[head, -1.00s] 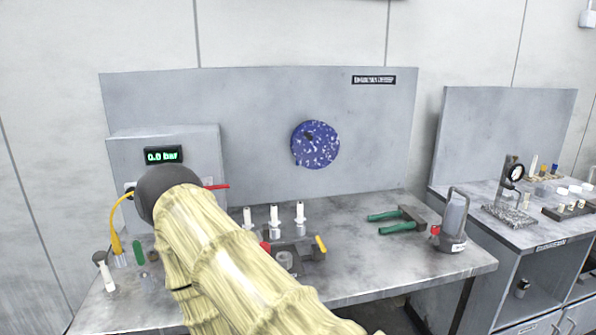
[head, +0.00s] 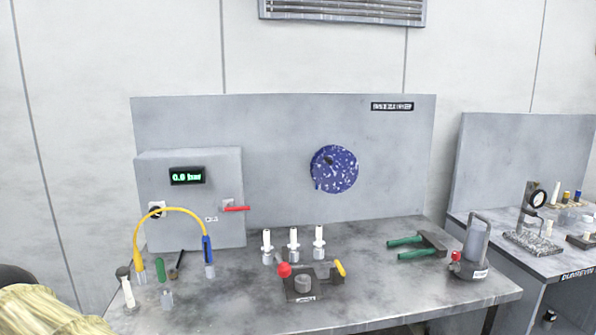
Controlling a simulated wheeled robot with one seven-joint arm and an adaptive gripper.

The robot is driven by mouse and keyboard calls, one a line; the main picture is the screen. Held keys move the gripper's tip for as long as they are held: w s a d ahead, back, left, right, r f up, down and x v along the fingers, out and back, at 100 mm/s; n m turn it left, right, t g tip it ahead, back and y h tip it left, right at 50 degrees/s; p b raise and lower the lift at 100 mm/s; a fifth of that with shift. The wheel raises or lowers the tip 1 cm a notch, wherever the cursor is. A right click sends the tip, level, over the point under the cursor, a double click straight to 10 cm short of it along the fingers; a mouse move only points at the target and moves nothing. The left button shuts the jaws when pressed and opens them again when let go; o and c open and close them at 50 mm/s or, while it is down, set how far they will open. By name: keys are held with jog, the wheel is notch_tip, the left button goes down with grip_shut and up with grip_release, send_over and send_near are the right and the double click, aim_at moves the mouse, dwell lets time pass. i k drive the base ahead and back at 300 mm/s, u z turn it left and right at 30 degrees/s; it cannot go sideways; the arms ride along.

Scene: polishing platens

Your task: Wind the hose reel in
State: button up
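A round blue disc with white speckles (head: 334,169) is on the upright grey back panel, right of its middle. It has a small dark spot at its upper left, which may be a knob or a hole. It is the only reel-like thing in view, and no hose shows hanging from it. My gripper is out of view. Only a pale yellow sleeved part of my arm shows at the bottom left corner, far from the disc.
A grey box with a green display (head: 187,176) and red lever (head: 236,208) stands left. A yellow hose (head: 170,211) arches before it. White-topped fittings (head: 293,240), a clamp block (head: 312,282), green-handled pliers (head: 417,246) and a grey canister (head: 473,248) stand on the bench.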

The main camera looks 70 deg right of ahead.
aim_at(336, 169)
jog(key=u, duration=0.05)
jog(key=i, duration=0.85)
jog(key=z, duration=2.9)
